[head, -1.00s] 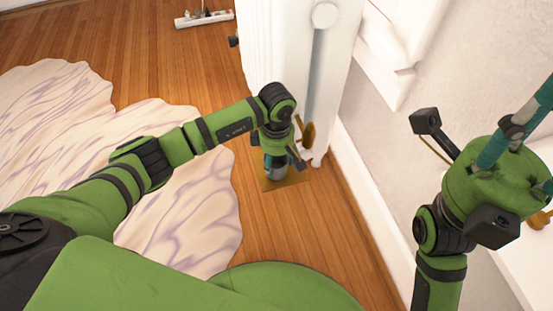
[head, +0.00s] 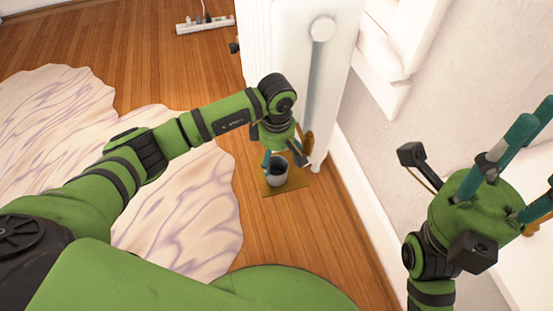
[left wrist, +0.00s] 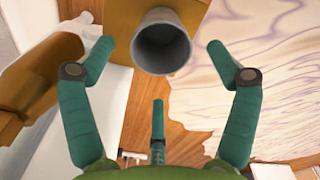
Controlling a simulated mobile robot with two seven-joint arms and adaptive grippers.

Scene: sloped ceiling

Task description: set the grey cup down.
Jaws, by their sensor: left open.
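The grey cup (head: 277,172) stands upright on a small brown mat (head: 296,184) on the floor, beside the white radiator. In the left wrist view I look at its open mouth (left wrist: 163,45). My left gripper (head: 279,154) is just above the cup, open. In the left wrist view its teal fingers stand apart, one on each side of the cup and a third below, with visible gaps to it. My right gripper (head: 535,165) is raised at the right, its teal fingers spread and empty.
The white radiator (head: 300,70) stands close behind the cup, with a brown-gold part (head: 307,143) near its foot. A wall with white skirting (head: 358,190) is to the right. A marbled rug (head: 185,210) lies left. A power strip (head: 205,25) lies far back.

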